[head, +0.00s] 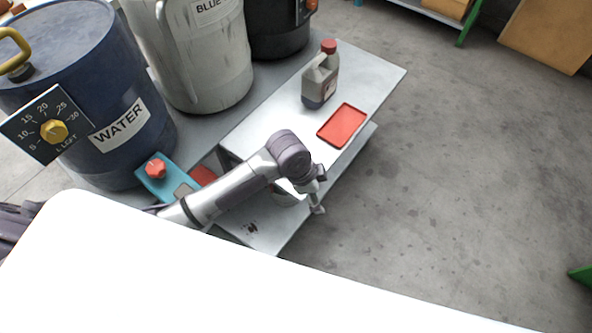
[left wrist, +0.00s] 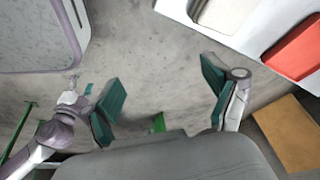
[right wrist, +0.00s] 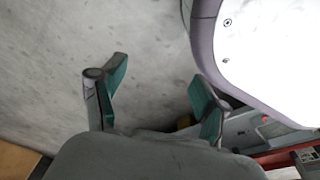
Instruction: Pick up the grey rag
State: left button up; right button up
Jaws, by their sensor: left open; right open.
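I cannot make out a grey rag for certain in any view. My left gripper (head: 318,195) is over the right edge of the low metal table (head: 285,95) in the head view, partly hidden by its own wrist. In the left wrist view its fingers (left wrist: 163,85) are spread and empty, with floor behind them. A pale patch (left wrist: 225,12) on the table shows at the top of that view; I cannot tell what it is. My right gripper (right wrist: 158,80) is open and empty above the floor in the right wrist view. The head view does not show it.
A red tray (head: 342,126) and a grey jug with a red cap (head: 320,78) are on the table. A blue WATER drum (head: 75,90), a pale drum (head: 205,60) and a dark drum stand behind. A teal piece with a red knob (head: 155,169) is left.

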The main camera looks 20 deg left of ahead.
pick_arm(q)
jog(key=w+a+r+m+g+y, duration=0.2)
jog(key=w+a+r+m+y, duration=0.1)
jog(key=w+a+r+m, duration=0.5)
jog(key=shift+n, duration=0.5)
jog(key=f, duration=0.2)
jog(key=f+b, duration=0.1)
jog(key=f, duration=0.1)
jog(key=f+b, duration=0.1)
jog(key=f, duration=0.1)
jog(key=shift+w+a+f, duration=0.25)
jog(key=shift+w+f, duration=0.15)
jog(key=f, duration=0.1)
jog(key=f+b, duration=0.1)
jog(key=f, duration=0.1)
jog(key=s+f, duration=0.1)
jog(key=f, duration=0.1)
jog(key=shift+d+f+b, duration=0.15)
jog(key=shift+f+b, duration=0.05)
jog(key=shift+b, duration=0.1)
jog(key=shift+w+f, duration=0.1)
jog(key=shift+f, duration=0.2)
pick_arm(e)
jog(key=w+r, duration=0.6)
jog(key=r, duration=0.2)
jog(key=shift+a+r+t, duration=0.15)
jog(key=shift+a+t, duration=0.25)
pick_arm(q)
jog(key=shift+r, duration=0.1)
jog(key=c, duration=1.2)
